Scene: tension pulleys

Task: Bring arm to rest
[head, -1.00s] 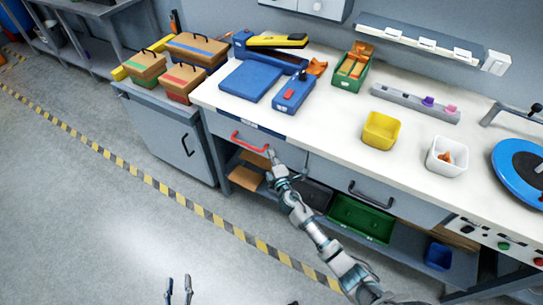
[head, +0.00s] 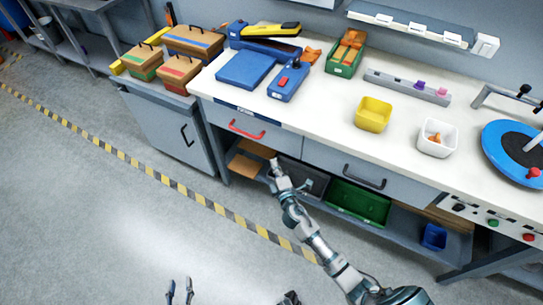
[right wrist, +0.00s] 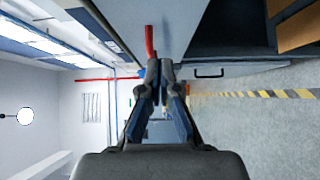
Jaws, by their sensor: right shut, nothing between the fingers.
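My right arm reaches in from the lower right of the head view. Its gripper (head: 274,166) is shut and empty, just below and to the right of the red drawer handle (head: 246,129), apart from it. In the right wrist view, the shut fingertips (right wrist: 160,72) meet in the middle, with the red handle (right wrist: 150,42) beyond them. The drawer (head: 228,119) with the red handle looks flush with the bench. My left gripper (head: 180,290) shows at the bottom edge of the head view, its two fingers apart and nothing between them.
The white workbench (head: 325,103) carries a yellow bin (head: 373,114), a white bin (head: 437,139) and a blue turntable (head: 515,152). A dark drawer handle (head: 364,177) juts out right of my gripper. A green crate (head: 358,201) sits on the lower shelf. The floor in front is clear.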

